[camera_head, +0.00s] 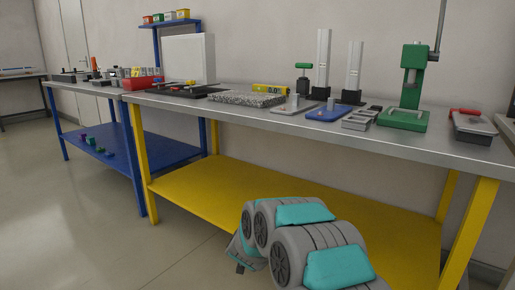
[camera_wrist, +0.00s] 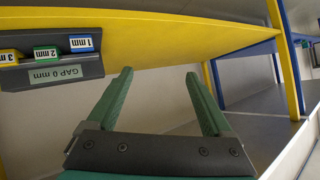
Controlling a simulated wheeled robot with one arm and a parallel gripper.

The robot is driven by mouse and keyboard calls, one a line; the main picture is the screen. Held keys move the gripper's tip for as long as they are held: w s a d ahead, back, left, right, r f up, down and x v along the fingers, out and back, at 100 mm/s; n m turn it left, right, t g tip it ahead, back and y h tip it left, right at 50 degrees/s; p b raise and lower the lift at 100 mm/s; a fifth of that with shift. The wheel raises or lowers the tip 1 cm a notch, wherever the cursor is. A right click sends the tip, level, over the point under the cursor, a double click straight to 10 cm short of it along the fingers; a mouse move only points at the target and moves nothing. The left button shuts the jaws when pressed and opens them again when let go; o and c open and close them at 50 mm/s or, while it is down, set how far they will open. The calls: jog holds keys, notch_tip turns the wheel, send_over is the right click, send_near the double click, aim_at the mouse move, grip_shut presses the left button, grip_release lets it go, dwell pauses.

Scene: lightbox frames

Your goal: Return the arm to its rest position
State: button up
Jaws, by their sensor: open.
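My gripper (camera_wrist: 158,75) shows in the wrist view with its two green fingers spread apart. Nothing is between them. The gripper itself cannot be made out in the head view. There, my grey and teal arm is folded low at the bottom, in front of the yellow lower shelf (camera_head: 190,185) of the near bench. The arm is below the level of the bench top (camera_head: 390,141).
In the wrist view, a dark holder (camera_wrist: 50,66) with yellow, green and blue millimetre labels is at upper left. The bench top carries a green stand (camera_head: 407,85), a grey granite plate (camera_head: 245,99) and a blue plate (camera_head: 327,113). Open floor (camera_head: 60,220) lies left.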

jog(key=s+d+r+n+g+y+p, duration=0.1)
jog(key=s+r+n+g+y, duration=0.3)
jog(key=s, duration=0.6)
jog(key=s+d+r+g, duration=0.1)
jog(key=s+r+g, duration=0.1)
jog(key=s+r, duration=0.65)
jog(key=s+d+g+h, duration=0.1)
jog(key=s+d, duration=0.4)
jog(key=s, duration=0.7)
jog(key=s+d+g+h+p, duration=0.1)
jog(key=s+d+g, duration=0.3)
jog(key=s, duration=0.9)
jog(key=s+d+r+g+h+p, duration=0.1)
jog(key=s+d, duration=0.5)
jog(key=s, duration=0.7)
jog(key=shift+d+g+h, duration=0.4)
jog(key=shift+g, duration=0.4)
